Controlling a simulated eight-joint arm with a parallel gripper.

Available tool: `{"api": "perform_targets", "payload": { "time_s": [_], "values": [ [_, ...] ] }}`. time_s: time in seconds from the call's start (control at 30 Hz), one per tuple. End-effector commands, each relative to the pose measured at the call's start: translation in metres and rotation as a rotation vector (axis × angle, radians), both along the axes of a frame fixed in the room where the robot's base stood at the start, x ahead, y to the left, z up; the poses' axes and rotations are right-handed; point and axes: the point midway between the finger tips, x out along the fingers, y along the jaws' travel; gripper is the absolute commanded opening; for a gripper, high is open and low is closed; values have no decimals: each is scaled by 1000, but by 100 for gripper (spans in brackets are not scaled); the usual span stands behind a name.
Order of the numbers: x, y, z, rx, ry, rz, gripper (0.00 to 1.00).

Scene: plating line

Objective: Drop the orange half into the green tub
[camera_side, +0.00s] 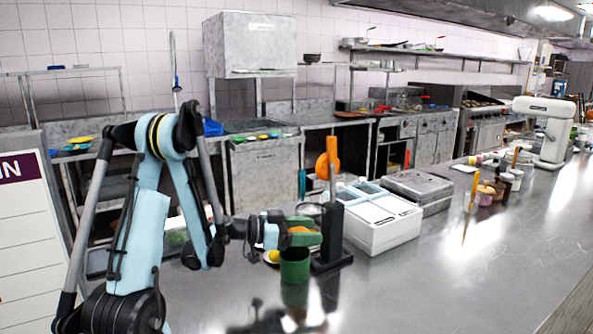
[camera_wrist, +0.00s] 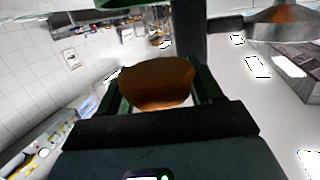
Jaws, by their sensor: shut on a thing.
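My gripper (camera_side: 303,237) has green fingers and is shut on the orange half (camera_side: 301,230). In the wrist view the orange half (camera_wrist: 157,83) sits between the two fingers, dark and shaded. The green tub (camera_side: 294,265) stands upright on the steel counter. In the side view my gripper and the orange half are right above the tub's mouth, with little gap. The tub's inside is hidden. A green edge (camera_wrist: 120,3) at the top of the wrist view may be the tub, but I cannot tell.
A black stand with an orange upright (camera_side: 333,170) stands just right of the tub. A white container (camera_side: 382,228) and a grey metal box (camera_side: 418,190) are farther right. The front counter is clear.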

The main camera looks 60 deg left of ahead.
Motion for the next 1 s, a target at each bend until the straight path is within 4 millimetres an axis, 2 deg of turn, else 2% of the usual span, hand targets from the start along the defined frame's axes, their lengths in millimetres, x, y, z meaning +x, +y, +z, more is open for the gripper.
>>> {"api": "perform_targets", "payload": {
  "time_s": [0.2, 0.23, 0.4, 0.43, 0.77, 1.0],
  "values": [
    [0, 0, 0, 0, 0, 0, 29],
    [0, 0, 0, 0, 0, 0, 66],
    [0, 0, 0, 0, 0, 0, 92],
    [0, 0, 0, 0, 0, 0, 95],
    [0, 0, 1, 0, 0, 0, 95],
    [0, 0, 19, 0, 0, 0, 95]
  ]
}}
